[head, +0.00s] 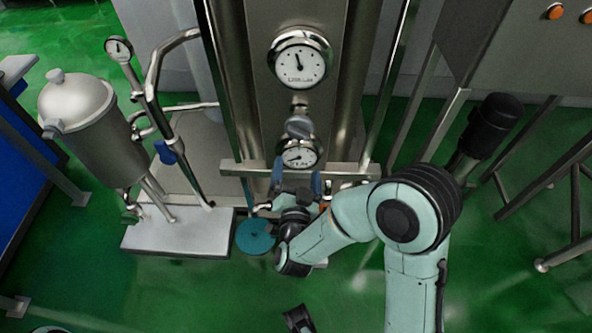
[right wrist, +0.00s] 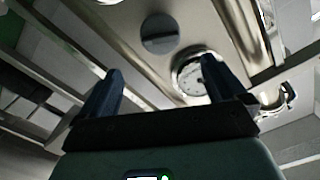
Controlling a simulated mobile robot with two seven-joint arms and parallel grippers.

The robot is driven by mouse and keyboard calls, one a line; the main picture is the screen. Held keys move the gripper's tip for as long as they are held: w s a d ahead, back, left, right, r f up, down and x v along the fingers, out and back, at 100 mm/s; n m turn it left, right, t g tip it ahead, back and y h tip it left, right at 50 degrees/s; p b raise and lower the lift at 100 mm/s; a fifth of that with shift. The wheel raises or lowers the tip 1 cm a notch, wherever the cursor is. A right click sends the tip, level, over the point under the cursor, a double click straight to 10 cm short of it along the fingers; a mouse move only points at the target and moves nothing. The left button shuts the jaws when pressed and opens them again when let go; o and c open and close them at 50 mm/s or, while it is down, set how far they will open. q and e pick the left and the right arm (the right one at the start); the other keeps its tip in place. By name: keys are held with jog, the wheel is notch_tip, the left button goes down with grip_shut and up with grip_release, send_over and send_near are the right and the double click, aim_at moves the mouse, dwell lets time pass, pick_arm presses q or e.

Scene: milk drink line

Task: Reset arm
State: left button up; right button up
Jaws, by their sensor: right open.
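My right arm reaches in from the lower right of the head view and bends at a teal elbow. My right gripper (head: 298,178) is in front of the steel machine, below its lower gauge (head: 300,154). Its two blue fingers are apart with nothing between them. In the right wrist view the open fingers (right wrist: 170,90) point toward the steel panel and a round gauge (right wrist: 192,76). A dark piece at the bottom edge of the head view may be part of my left gripper (head: 298,319); its jaws cannot be made out.
A larger gauge (head: 299,60) sits higher on the machine. A horizontal steel bar (head: 240,169) crosses close to the right gripper. A steel tank (head: 82,118) and a low platform (head: 178,238) stand at left. A teal disc (head: 255,237) is below. Green floor at lower right is open.

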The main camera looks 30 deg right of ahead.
jog(key=s+a+f+n+g+y+p, duration=0.25)
jog(key=s+f+g+y+p, duration=0.2)
jog(key=f, duration=0.45)
jog(key=s+a+f+n+g+y+p, duration=0.2)
jog(key=s+f+n+g+y+p, duration=0.15)
jog(key=f+p, duration=0.4)
pick_arm(q)
jog(key=s+d+r+g+p, duration=0.1)
jog(key=s+r+p, duration=0.1)
jog(key=r, duration=0.6)
jog(key=s+d+r+g+p, duration=0.1)
jog(key=r+p, duration=0.1)
jog(key=r, duration=0.6)
jog(key=shift+s+h, duration=0.3)
jog(key=shift+s, duration=0.1)
pick_arm(e)
jog(key=s+a+f+g+y, duration=0.1)
jog(key=s+a+f+g, duration=0.1)
jog(key=s, duration=0.4)
jog(key=s+a+f+n+g+y, duration=0.1)
jog(key=s+a+f+g+y, duration=0.1)
jog(key=s, duration=0.4)
jog(key=s+a+f+n+g+y, duration=0.1)
jog(key=s+a+g, duration=0.1)
jog(key=s+g, duration=0.2)
jog(key=shift+s+f+y, duration=0.4)
jog(key=shift+s, duration=0.7)
jog(key=shift+w, duration=0.15)
